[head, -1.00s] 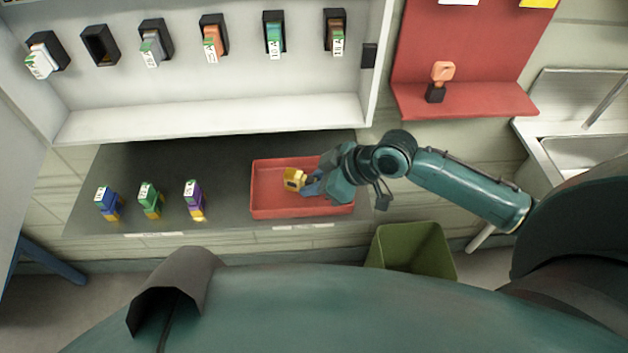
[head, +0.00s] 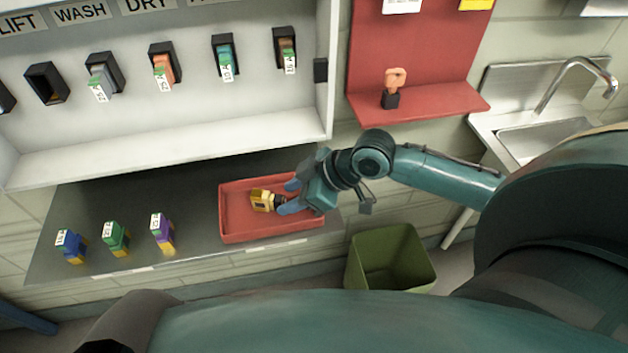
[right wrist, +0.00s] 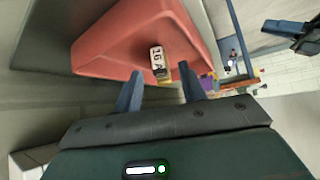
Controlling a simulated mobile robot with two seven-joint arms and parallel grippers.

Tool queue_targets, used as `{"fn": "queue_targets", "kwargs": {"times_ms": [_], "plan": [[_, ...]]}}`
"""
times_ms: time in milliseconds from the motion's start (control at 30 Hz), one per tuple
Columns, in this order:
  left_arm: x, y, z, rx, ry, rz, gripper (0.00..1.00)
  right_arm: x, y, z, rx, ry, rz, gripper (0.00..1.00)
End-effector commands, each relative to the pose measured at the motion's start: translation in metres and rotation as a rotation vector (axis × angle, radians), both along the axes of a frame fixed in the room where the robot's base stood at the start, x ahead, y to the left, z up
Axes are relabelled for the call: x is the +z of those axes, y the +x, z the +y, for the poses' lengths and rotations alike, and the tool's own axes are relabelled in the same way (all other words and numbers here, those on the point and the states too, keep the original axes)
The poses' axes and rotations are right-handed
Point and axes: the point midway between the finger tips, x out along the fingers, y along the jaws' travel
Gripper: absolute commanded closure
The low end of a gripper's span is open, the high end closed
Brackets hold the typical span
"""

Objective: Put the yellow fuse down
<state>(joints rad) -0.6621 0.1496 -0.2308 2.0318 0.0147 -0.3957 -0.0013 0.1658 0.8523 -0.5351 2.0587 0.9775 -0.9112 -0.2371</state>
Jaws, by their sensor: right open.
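The yellow fuse (head: 264,200) lies in the red tray (head: 232,228) on the grey shelf. In the right wrist view the fuse (right wrist: 158,62) shows a white label and a dark part, with the tray (right wrist: 110,45) around it. My right gripper (head: 288,195) is open at the tray's right part, its blue fingers apart just right of the fuse. In the right wrist view the open fingers (right wrist: 160,90) point at the fuse, which sits just beyond and between their tips. My left gripper is not in the head view.
Blue (head: 72,246), green (head: 116,238) and purple (head: 162,232) fuses stand left of the tray. Above is a white panel with several fuse holders, one empty (head: 46,84). A green bin (head: 390,258) stands below right. A red ledge (head: 440,103) holds an orange-handled item (head: 394,88).

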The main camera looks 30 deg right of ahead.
Motion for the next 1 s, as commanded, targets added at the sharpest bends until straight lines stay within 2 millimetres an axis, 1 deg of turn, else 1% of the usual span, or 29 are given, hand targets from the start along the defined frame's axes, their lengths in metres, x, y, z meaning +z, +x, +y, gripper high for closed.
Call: {"fn": "queue_targets", "kwargs": {"times_ms": [33, 200, 400, 600, 1000], "plan": [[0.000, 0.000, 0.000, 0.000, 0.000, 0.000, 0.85, 0.008, -0.005, -0.009, -0.001, -0.006, -0.001, 0.59], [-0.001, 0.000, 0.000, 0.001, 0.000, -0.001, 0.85, 0.034, -0.022, -0.029, 0.000, -0.007, 0.000, 0.59], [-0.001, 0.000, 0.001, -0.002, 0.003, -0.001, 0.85, 0.054, -0.033, -0.043, -0.001, -0.003, 0.001, 0.59], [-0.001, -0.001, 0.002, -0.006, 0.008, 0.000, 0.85, 0.062, -0.037, -0.047, 0.000, 0.000, 0.000, 0.59], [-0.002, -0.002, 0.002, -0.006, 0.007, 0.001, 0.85, 0.063, -0.037, -0.047, -0.001, 0.001, 0.000, 0.59]]}}
